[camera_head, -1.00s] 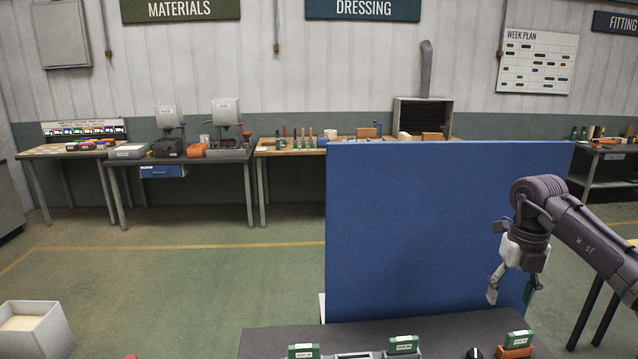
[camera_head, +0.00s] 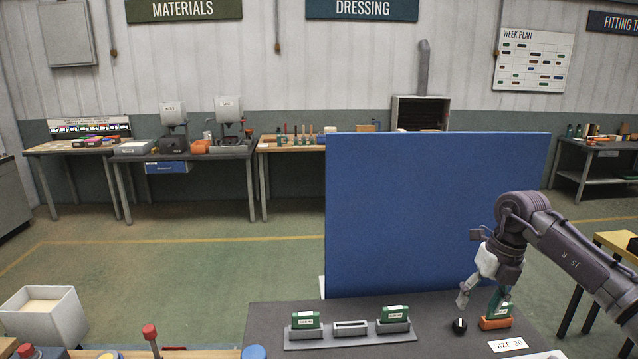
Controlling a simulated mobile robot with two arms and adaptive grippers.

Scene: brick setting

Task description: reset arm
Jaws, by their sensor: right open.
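My right gripper (camera_head: 483,297) hangs from the right over the dark table (camera_head: 268,345), fingers pointing down and spread apart. One pale finger is by a small black knob (camera_head: 459,326). The other is close to a green labelled block (camera_head: 503,308) in an orange holder (camera_head: 495,323); I cannot tell whether they touch. Two more green labelled blocks, a left one (camera_head: 306,320) and a right one (camera_head: 395,314), sit in a grey rack (camera_head: 350,338) with an empty middle slot. My left gripper is out of view.
A blue panel (camera_head: 430,215) stands upright behind the table. A "SIZE 30" card (camera_head: 508,344) lies at the table's right. A white bin (camera_head: 45,318) stands at lower left, near a red-topped stick (camera_head: 150,335). Workbenches line the far wall, with open floor before them.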

